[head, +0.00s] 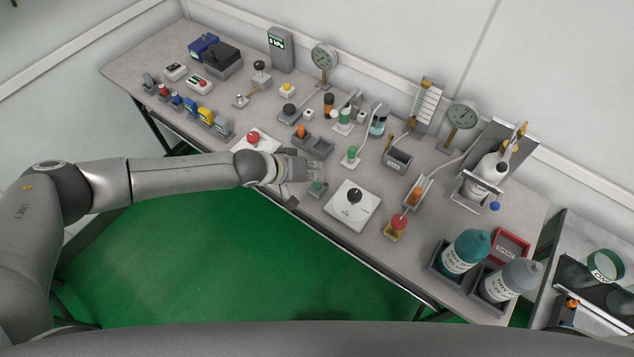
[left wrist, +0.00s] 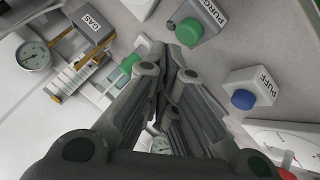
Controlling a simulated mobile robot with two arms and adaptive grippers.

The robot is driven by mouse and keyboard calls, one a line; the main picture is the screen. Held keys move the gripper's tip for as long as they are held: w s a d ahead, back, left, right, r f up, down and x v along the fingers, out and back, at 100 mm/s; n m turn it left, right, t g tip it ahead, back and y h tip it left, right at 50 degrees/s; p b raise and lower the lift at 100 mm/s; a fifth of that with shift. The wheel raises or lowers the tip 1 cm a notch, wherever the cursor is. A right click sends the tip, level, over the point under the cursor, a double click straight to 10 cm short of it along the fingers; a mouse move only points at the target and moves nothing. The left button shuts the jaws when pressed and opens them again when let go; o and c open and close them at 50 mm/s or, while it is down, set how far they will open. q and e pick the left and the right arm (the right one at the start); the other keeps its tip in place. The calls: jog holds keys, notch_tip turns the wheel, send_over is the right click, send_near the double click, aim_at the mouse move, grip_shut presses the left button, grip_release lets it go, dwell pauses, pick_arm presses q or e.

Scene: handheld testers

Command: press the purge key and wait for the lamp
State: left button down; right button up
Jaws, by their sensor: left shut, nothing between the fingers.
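The purge key (left wrist: 190,32) is a grey box with a round green button and the label PURGE, at the top of the left wrist view. In the head view a small green-topped key (head: 317,188) stands just below my left gripper (head: 318,172). My left gripper is shut and empty over the table. In the left wrist view its fingertips (left wrist: 168,52) are close beside the green button; I cannot tell whether they touch it. I cannot tell which thing is the lamp, and no lit lamp is clear. My right gripper is not in view.
A PUFF key (left wrist: 243,99) with a blue button stands near the purge key. A white dial box (head: 352,208), a red-topped key (head: 397,226) and a green-capped stand (head: 351,155) are close by. Two bottles stand in a grey rack (head: 437,262) at the right.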

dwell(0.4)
pick_arm(q)
jog(key=shift+f, duration=0.4)
jog(key=shift+f+b, duration=0.4)
jog(key=shift+f, duration=0.1)
dwell(0.5)
dwell(0.4)
jog(key=shift+r+p, duration=0.9)
jog(key=shift+r, duration=0.1)
